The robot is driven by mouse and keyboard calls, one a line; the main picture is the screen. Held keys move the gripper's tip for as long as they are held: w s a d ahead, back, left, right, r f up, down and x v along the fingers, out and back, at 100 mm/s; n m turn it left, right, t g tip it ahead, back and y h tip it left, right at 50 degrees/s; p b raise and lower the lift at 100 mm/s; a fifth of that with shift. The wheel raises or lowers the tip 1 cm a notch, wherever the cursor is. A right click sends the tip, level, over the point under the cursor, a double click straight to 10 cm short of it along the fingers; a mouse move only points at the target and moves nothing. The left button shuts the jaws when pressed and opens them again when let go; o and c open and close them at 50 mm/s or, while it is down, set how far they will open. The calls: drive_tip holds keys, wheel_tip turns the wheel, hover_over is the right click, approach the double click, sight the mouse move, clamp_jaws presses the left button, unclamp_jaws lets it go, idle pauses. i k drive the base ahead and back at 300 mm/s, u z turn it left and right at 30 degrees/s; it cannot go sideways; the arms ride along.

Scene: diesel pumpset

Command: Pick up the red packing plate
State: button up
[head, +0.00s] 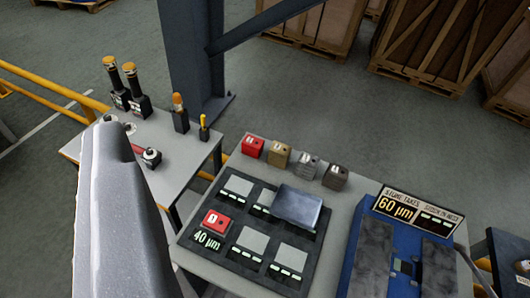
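Two small red pieces are in view. One red block (253,146) stands at the left end of a row on the grey bench top. The other red piece (217,222) lies on the dark board (207,258), above its "40 µm" marking. I cannot tell which is the packing plate. A large grey worn part of my arm fills the left foreground. No gripper fingertips can be made out, and nothing is seen held.
A tan block (277,154), a grey block (307,166) and a dark block (335,177) continue the row. A blue-grey slab (298,206) lies tilted over the board. A blue unit with a "60 µm" sign (418,211) stands right. The left table (185,152) holds tools.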

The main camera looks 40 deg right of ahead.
sight(250, 141)
drive_tip(key=z, duration=0.45)
drive_tip(key=i, duration=0.25)
drive_tip(key=z, duration=0.2)
